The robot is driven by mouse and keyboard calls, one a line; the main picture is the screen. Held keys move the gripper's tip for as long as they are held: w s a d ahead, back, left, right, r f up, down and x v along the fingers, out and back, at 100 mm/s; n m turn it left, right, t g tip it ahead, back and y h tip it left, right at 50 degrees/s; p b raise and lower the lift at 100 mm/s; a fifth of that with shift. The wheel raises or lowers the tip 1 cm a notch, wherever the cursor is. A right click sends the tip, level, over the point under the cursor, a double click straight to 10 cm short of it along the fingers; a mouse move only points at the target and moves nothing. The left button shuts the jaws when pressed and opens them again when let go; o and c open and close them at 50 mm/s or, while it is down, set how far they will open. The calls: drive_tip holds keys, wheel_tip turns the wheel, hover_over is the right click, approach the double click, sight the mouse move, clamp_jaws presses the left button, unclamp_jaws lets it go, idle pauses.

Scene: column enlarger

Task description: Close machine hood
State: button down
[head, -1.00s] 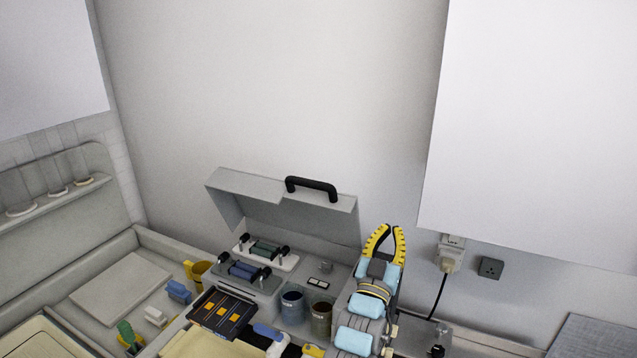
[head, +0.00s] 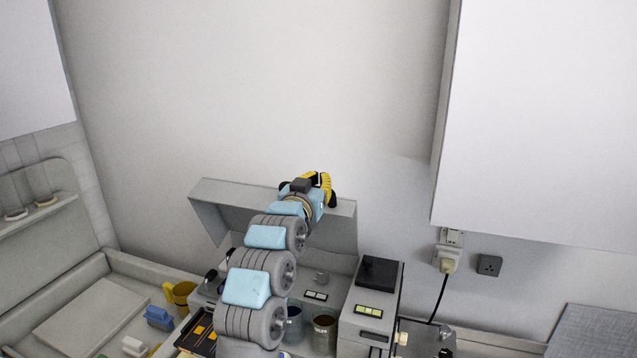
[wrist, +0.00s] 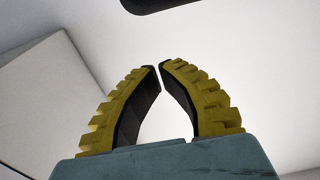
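The machine's grey hood (head: 226,205) stands raised and tilted open against the back wall in the head view. Its black handle (head: 333,198) is partly hidden behind my gripper (head: 322,180). In the wrist view, a dark rounded bar, seemingly the handle (wrist: 158,3), crosses the top edge, apart from my fingertips. My gripper also shows there (wrist: 161,68), its yellow ribbed fingers drawn together with only a narrow gap at the tips and nothing between them. Whether it touches the hood cannot be told.
Below the hood are two cups (head: 325,330) and a grey box (head: 370,320) with a black top. A yellow mug (head: 181,294) and a blue block (head: 158,318) are at left. A white cabinet (head: 540,130) hangs at right; a plugged-in cable (head: 440,295) runs below it.

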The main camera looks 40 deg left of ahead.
drive_tip(key=p+x, duration=0.1)
drive_tip(key=x, duration=0.4)
drive_tip(key=shift+w+a+f, duration=0.1)
drive_tip(key=shift+w+a, duration=0.05)
drive_tip(key=shift+w, duration=0.1)
drive_tip(key=x, duration=0.3)
drive_tip(key=shift+w+p, duration=0.2)
drive_tip(key=shift+p, duration=0.2)
drive_tip(key=shift+s+f, duration=0.45)
drive_tip(key=shift+s+d+f+p, duration=0.2)
drive_tip(key=shift+s+f+p, duration=0.1)
drive_tip(key=shift+f, duration=0.25)
drive_tip(key=shift+s+d+f+p, duration=0.25)
drive_tip(key=shift+s+f, duration=0.1)
drive_tip(key=shift+f, duration=0.15)
drive_tip(key=shift+f, duration=0.1)
